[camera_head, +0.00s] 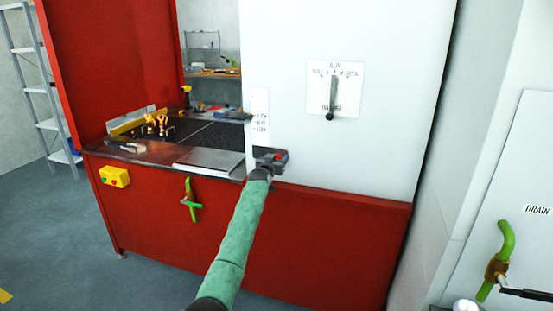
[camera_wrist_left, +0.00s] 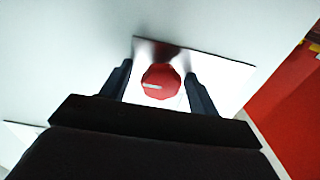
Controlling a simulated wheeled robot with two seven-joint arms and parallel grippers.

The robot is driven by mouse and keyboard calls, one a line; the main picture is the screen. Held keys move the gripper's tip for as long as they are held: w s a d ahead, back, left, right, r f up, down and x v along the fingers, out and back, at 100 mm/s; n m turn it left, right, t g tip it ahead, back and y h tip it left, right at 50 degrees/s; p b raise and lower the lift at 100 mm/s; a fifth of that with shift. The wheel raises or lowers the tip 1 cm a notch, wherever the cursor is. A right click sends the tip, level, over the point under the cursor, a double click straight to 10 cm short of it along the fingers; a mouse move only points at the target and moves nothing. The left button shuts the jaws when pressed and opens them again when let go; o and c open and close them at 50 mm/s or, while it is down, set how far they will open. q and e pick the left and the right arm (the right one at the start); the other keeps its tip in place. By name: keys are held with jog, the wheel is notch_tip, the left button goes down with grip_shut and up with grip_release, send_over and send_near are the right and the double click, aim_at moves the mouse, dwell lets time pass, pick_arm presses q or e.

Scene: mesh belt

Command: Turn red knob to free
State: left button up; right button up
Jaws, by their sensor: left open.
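The red knob (camera_wrist_left: 160,81) is round with flat-sided edges and has a pale line on its face, pointing roughly sideways. It sits on a pale plate on a white panel. In the head view a small red part of it (camera_head: 282,157) shows at my gripper. My left gripper (camera_head: 271,158) is at the lower left of the white panel. In the left wrist view its two dark fingers (camera_wrist_left: 158,74) stand apart, one on each side of the knob. Whether they touch it I cannot tell. My right gripper is not in view.
A white dial plate (camera_head: 350,77) with a dark lever (camera_head: 332,97) is higher on the panel. A red cabinet (camera_head: 330,230) lies below. A green-handled valve (camera_head: 190,199) is on its front, another (camera_head: 497,262) at right. A yellow box (camera_head: 114,176) is at left.

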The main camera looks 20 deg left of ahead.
pick_arm(q)
jog(key=shift+f, duration=0.1)
jog(key=shift+c, duration=0.2)
jog(key=c, duration=0.9)
jog(key=shift+c, duration=0.2)
